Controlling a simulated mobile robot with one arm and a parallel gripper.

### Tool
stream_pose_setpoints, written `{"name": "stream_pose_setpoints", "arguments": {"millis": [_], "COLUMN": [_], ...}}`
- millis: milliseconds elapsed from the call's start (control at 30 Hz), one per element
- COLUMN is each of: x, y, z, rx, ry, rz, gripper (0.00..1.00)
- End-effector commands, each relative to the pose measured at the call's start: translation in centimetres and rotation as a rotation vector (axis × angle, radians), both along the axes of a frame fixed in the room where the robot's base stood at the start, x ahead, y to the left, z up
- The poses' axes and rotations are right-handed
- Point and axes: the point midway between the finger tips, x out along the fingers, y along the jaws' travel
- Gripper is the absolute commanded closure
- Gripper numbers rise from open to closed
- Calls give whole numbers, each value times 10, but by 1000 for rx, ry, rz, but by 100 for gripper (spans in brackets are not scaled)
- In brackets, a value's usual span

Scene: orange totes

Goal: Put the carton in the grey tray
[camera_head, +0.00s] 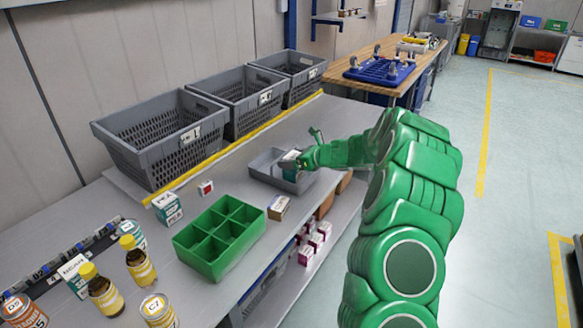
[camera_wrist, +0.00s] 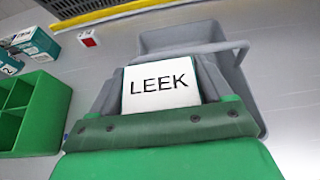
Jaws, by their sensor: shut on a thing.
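The carton (camera_head: 290,156) is a small box with a white face that reads LEEK, seen clearly in the wrist view (camera_wrist: 160,84). My gripper (camera_head: 294,161) is shut on it, with a grey finger on either side. The grey tray (camera_head: 262,174) is a shallow open bin on the bench. In the head view the carton is over the tray's opening; I cannot tell whether it touches the floor of the tray. In the wrist view the tray (camera_wrist: 165,38) shows behind the carton, and my gripper hides part of it.
A green divided box (camera_head: 220,237) and a small brown-and-white carton (camera_head: 279,207) stand left of and in front of the tray. Grey crates (camera_head: 150,140) line the back. A PEA box (camera_head: 168,208), a red cube (camera_head: 206,188), bottles and cans stand left.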

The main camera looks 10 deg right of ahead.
Motion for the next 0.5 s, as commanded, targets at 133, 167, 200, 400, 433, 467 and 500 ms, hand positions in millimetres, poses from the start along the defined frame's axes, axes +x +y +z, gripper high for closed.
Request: {"name": "stream_pose_setpoints", "arguments": {"millis": [133, 167, 200, 400, 433, 467, 500], "x": [4, 5, 5, 10, 10, 10, 10], "y": [-1, -1, -1, -1, -1, -1, -1], "z": [-3, -4, -4, -18, -22, -27, -32], "rx": [0, 0, 0, 0, 1, 1, 1], "ry": [-2, -2, -3, -1, -1, -1, 0], "rz": [-1, -1, -1, -2, -2, -2, -3], "gripper": [62, 62, 62, 62, 62, 62, 62]}}
